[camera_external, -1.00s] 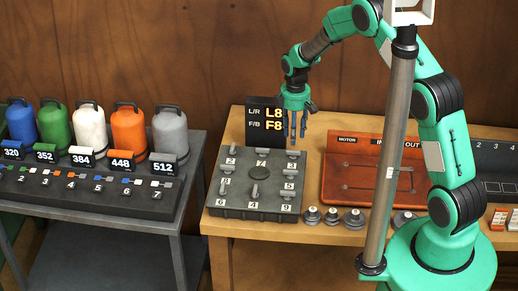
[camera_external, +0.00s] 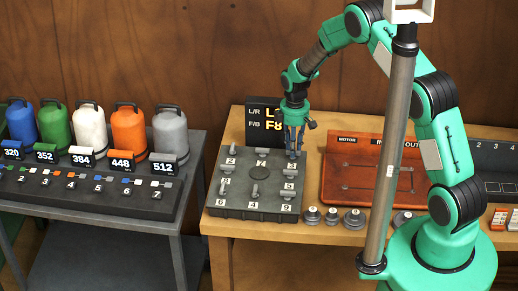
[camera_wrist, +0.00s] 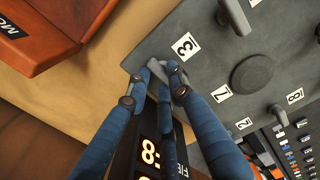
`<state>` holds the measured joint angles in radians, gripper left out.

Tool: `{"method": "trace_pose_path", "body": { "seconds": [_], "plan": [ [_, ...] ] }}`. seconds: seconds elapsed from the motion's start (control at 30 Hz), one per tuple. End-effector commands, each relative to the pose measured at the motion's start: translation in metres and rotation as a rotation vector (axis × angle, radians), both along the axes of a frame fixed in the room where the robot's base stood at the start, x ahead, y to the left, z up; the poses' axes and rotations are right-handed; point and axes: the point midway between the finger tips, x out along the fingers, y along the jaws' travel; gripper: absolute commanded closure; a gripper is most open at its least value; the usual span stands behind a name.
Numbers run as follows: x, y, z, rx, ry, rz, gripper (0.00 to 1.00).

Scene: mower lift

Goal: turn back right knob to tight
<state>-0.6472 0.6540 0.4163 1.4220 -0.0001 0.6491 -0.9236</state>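The back right knob (camera_wrist: 158,70) is a small grey lever beside the label 3 on the dark grey knob panel (camera_external: 228,206). My gripper (camera_external: 294,155) points down at that corner in the external view, and its fingers hide most of the knob. In the wrist view my gripper (camera_wrist: 155,88) has its blue fingers spread, with the knob between and just under the tips. Whether a finger touches the knob I cannot tell. Several other knobs and a round dark disc (camera_wrist: 253,73) sit on the panel.
A black display (camera_external: 258,125) with yellow characters stands behind the panel, partly hidden by my gripper. Several grey weights (camera_external: 332,216) stand at the panel's right. An orange motor board (camera_external: 345,165) lies further right. Coloured canisters (camera_external: 128,130) stand on the left table.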

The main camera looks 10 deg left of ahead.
Motion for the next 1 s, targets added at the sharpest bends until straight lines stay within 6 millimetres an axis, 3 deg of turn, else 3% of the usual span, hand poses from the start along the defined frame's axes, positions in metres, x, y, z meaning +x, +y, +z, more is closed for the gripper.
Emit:
{"method": "trace_pose_path", "body": {
  "seconds": [0.1,0.53,1.0],
  "plan": [
    [0.0000,0.0000,0.0001,0.000,0.000,0.000,1.00],
    [0.0004,-0.0001,0.0000,0.001,-0.001,-0.046,1.00],
    [0.0000,-0.0017,-0.0011,0.001,-0.001,-0.356,1.00]
  ]
}}
